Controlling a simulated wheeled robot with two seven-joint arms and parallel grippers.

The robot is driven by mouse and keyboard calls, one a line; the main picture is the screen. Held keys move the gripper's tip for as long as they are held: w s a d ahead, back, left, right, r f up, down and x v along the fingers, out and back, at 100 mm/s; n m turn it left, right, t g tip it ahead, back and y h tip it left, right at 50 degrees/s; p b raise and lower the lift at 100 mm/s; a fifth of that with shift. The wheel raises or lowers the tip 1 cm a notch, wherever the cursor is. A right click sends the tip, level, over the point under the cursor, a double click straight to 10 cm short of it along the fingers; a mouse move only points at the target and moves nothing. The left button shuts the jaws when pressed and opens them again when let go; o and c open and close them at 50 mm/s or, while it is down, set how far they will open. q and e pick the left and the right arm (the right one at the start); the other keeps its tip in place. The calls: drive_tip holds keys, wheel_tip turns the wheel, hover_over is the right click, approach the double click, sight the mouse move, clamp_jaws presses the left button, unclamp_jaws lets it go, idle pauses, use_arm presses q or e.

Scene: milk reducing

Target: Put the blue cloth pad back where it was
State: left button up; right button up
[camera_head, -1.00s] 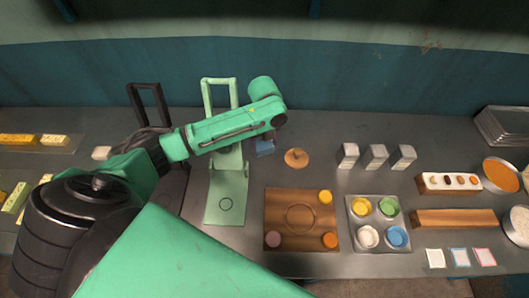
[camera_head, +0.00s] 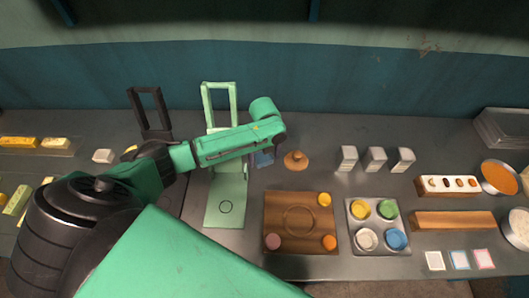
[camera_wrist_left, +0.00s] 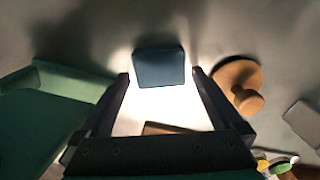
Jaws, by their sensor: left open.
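The blue cloth pad (camera_head: 264,159) is a small dark blue block between the green stand and the round wooden knob piece. In the head view my left arm partly covers it. In the left wrist view the pad (camera_wrist_left: 160,67) shows between the tips of my left gripper (camera_wrist_left: 160,75), with a gap on each side. The jaws are open. In the head view the fingers are mostly hidden below the arm's end. It appears to be on or just above the grey tabletop. My right gripper is out of view.
The green stand (camera_head: 226,206) is left of the pad, and the wooden knob piece (camera_head: 296,160) is close on its right. A wooden board (camera_head: 290,240) lies in front. Several white blocks (camera_head: 376,159) stand further right. A paint tray (camera_head: 376,228) is front right.

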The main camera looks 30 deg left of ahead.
sight(265, 159)
use_arm(q)
wheel_tip(265, 159, up, 12)
drive_tip(key=b, duration=0.1)
drive_tip(key=shift+b, duration=0.3)
drive_tip(key=shift+f, duration=0.1)
